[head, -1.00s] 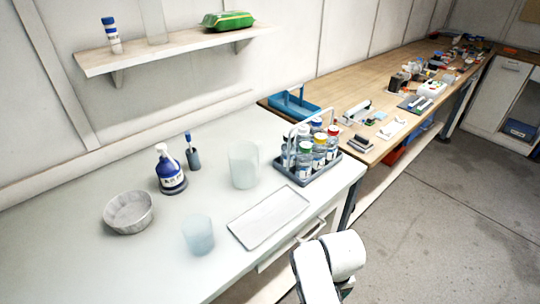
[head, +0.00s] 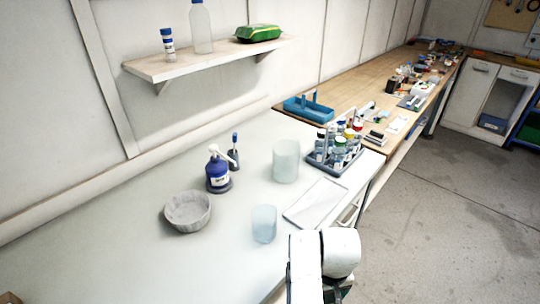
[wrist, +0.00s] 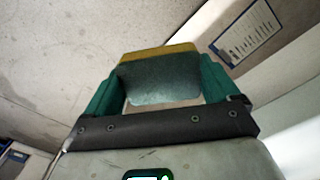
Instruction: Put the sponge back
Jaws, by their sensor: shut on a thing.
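A sponge (wrist: 158,80), yellow along one edge and dark grey-green on its broad face, shows in the wrist view. My gripper (wrist: 158,92) is shut on it, with one green finger on its left and the other on its right. Concrete floor shows behind the sponge.
The white bench (head: 120,250) holds a grey bowl (head: 188,212), blue pump bottle (head: 218,172), brush (head: 234,152), two beakers (head: 285,160) (head: 264,223), a white tray (head: 316,203) and a bottle carrier (head: 338,150). A shelf (head: 205,60) hangs above.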

